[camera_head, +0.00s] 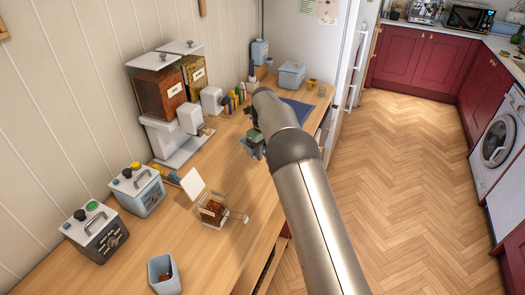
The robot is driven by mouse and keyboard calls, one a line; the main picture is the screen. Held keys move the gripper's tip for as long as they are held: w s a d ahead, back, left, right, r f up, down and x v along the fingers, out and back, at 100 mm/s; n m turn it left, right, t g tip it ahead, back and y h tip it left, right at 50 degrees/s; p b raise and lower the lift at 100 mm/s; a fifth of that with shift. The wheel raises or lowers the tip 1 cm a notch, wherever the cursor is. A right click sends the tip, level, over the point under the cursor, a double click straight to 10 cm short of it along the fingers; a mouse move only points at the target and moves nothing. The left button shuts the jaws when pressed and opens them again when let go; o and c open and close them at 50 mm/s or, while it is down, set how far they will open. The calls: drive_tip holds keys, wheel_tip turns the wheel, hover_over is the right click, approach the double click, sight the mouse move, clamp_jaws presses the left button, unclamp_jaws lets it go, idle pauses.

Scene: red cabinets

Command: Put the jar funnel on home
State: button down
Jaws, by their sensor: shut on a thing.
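My gripper (252,148) is over the wooden counter, right of the hopper machine, and is partly hidden behind my own arm. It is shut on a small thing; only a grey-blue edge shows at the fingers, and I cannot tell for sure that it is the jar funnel. I cannot make out the jar funnel anywhere else. A clear square jar (213,208) with its white lid tilted up stands on the counter, nearer than my gripper, and holds brown contents. I cannot tell which place is home. A dark blue mat (297,109) lies farther along, partly behind my arm.
A machine with two hoppers (160,92) stands against the wall. A light-blue bin (292,74) stands at the back. Bare counter lies around the jar.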

drive_tip(key=shift+f+b, duration=1.8)
drive_tip(key=shift+f, duration=1.6)
drive_tip(key=shift+f+b, duration=0.35)
drive_tip(key=shift+f, duration=0.35)
drive_tip(key=shift+r, duration=0.1)
drive_tip(key=c, duration=1.3)
unclamp_jaws()
drive_tip(key=shift+o, duration=0.2)
drive_tip(key=shift+r, duration=0.15)
wheel_tip(320, 180, up, 7)
drive_tip(key=p, duration=0.4)
drive_tip(key=shift+d, duration=0.1)
